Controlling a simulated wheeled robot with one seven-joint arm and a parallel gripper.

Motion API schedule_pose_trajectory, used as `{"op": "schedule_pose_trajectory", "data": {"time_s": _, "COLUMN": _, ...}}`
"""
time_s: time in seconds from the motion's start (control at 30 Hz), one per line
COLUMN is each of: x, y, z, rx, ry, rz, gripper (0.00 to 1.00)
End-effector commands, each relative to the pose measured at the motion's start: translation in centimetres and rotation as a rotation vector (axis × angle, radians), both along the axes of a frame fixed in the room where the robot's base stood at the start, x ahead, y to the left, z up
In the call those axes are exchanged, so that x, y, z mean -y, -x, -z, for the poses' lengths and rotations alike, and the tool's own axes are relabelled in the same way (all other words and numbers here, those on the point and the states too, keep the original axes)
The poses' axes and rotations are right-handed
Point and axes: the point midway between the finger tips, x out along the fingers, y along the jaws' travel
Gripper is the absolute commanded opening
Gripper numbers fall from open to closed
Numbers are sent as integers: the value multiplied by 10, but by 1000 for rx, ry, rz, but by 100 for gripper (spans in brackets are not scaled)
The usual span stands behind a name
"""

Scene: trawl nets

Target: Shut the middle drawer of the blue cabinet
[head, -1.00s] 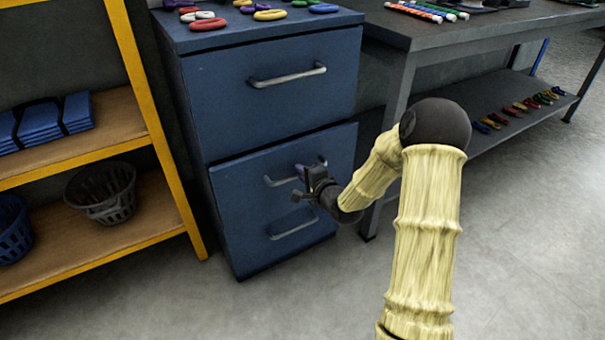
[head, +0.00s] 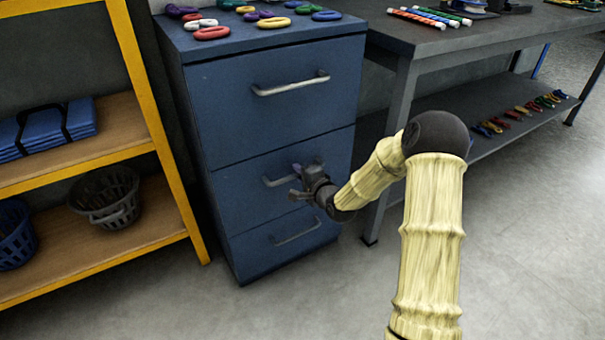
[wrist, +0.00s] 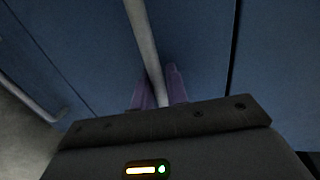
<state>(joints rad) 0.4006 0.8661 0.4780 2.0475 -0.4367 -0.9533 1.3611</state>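The blue cabinet (head: 190,110) stands in the middle of the head view, with three drawers one above another. The face of its middle drawer (head: 235,195) looks flush with the drawers above and below; I see no clear gap. My gripper (head: 297,172) is at the middle drawer's handle (head: 277,181), partly covering its right part. In the wrist view, the handle (wrist: 143,35) runs between my two purple fingers (wrist: 159,88), which sit close on both sides of it. My gripper looks shut on it.
A yellow-framed shelf (head: 150,95) with baskets stands left of the cabinet. A grey workbench (head: 400,100) stands right of it, its leg near my arm. Coloured rings (head: 274,22) lie on the cabinet top. The floor in front is clear.

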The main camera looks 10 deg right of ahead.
Motion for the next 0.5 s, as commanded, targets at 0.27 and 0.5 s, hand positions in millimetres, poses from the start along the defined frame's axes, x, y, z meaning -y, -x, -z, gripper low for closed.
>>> {"op": "schedule_pose_trajectory", "data": {"time_s": 0.27, "x": 0, "y": -1, "z": -2, "rx": 5, "ry": -1, "rz": 0, "gripper": 30}}
{"op": "schedule_pose_trajectory", "data": {"time_s": 0.5, "x": 3, "y": 4, "z": -3, "rx": 1, "ry": 0, "rz": 0, "gripper": 30}}
